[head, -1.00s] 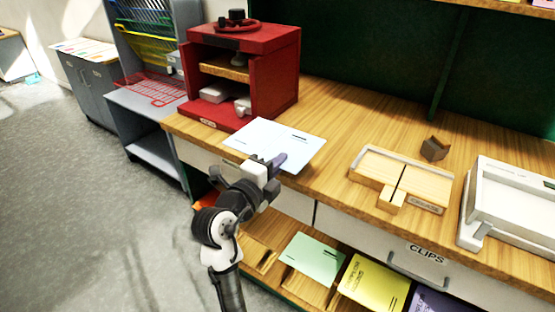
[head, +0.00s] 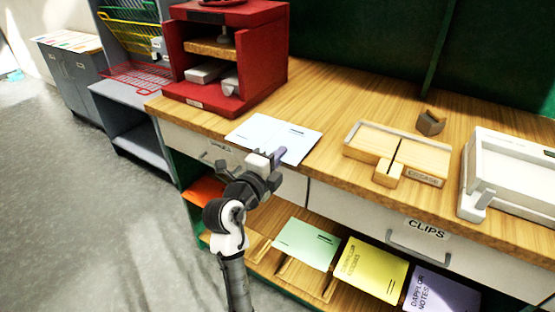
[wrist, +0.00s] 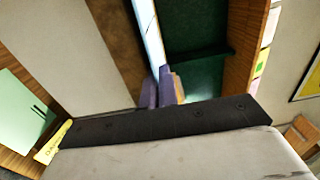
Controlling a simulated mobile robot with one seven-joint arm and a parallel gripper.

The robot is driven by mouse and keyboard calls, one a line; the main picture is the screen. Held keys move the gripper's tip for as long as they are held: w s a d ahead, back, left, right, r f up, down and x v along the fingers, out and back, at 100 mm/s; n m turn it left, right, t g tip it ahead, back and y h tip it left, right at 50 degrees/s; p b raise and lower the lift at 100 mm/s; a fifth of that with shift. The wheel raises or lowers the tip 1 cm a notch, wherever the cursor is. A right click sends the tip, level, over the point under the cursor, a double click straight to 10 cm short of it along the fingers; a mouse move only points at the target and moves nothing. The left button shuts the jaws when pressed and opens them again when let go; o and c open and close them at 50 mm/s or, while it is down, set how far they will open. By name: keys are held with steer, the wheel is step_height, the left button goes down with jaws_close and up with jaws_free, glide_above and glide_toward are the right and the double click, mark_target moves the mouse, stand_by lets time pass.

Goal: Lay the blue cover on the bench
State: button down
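The pale blue cover (head: 262,132) is a thin sheet with small dark marks. It is at the bench's front edge, in front of the red cabinet. My gripper (head: 279,157) comes from the front and its purple fingers are shut on the cover's near edge. In the wrist view the cover (wrist: 149,35) shows edge-on, sticking out from the fingers (wrist: 158,92), with brown bench top beside it. The wooden bench (head: 335,95) runs across the head view. I cannot tell whether the cover touches the bench.
A red cabinet (head: 268,60) stands behind the cover. To the right are a wooden jig (head: 370,142), a small dark block (head: 430,124) and a white tray-like machine (head: 480,165). Green (head: 305,243), yellow (head: 372,270) and purple (head: 440,290) covers lie on the shelf below. Bench is clear between cabinet and jig.

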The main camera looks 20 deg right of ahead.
steer(key=shift+d+f, duration=0.1)
steer(key=shift+f, duration=0.3)
steer(key=c, duration=1.6)
jaws_free()
steer(key=shift+f, duration=0.15)
steer(key=shift+c, duration=0.6)
steer(key=shift+s+a+f, duration=0.15)
steer(key=shift+s+a, duration=0.05)
steer(key=shift+a, duration=0.05)
steer(key=shift+o, duration=0.6)
steer(key=r+b+v, duration=0.1)
steer(key=b+v, duration=0.2)
steer(key=v, duration=1)
steer(key=shift+a+r+b, duration=0.2)
steer(key=shift+r+b, duration=0.05)
steer(key=shift+b, duration=0.15)
steer(key=shift+s, duration=0.1)
